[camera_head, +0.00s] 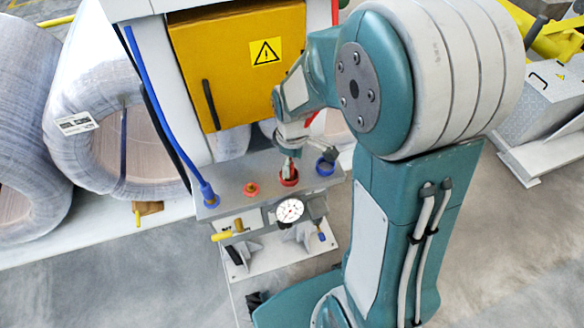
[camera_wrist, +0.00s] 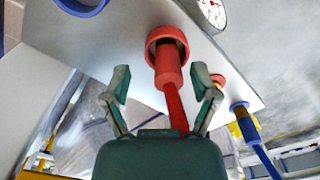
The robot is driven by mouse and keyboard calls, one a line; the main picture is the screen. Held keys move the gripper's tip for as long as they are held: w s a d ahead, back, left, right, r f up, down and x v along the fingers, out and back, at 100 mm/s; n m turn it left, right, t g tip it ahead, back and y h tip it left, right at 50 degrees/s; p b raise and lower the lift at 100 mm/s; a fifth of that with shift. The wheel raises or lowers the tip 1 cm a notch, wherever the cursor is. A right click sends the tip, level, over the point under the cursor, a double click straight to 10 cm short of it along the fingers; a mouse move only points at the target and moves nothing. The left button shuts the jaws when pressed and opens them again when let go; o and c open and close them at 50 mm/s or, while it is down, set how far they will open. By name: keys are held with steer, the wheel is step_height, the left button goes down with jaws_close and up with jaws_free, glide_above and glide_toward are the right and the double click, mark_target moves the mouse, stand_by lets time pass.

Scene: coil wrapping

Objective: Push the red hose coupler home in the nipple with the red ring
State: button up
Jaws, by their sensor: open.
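The red hose coupler (camera_wrist: 169,68), with its red hose (camera_wrist: 176,105), has its end inside a wide red cup (camera_wrist: 157,37) on the grey panel. The cup also shows in the head view (camera_head: 289,181), where my arm largely hides the coupler. The nipple with the red ring (camera_head: 251,189) stands left of the cup in the head view, with nothing on it; its ring also shows in the wrist view (camera_wrist: 218,79). My gripper (camera_wrist: 162,85) is open, its fingers on either side of the coupler's hose end, with visible gaps. In the head view my gripper (camera_head: 308,161) is just above the cup.
A blue coupler (camera_head: 208,194) on a blue hose stands at the panel's left end. An empty-looking blue cup (camera_head: 326,168) is at right. A gauge (camera_head: 289,210) and yellow handle (camera_head: 227,235) are at the front. A yellow cabinet (camera_head: 240,62) rises behind.

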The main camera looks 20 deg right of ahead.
steer(key=shift+f, duration=0.75)
steer(key=shift+a+f, duration=0.4)
steer(key=shift+a, duration=0.4)
steer(key=shift+d, duration=0.3)
steer(key=c, duration=1.1)
steer(key=shift+d, duration=0.2)
jaws_close()
steer(key=shift+a, duration=0.1)
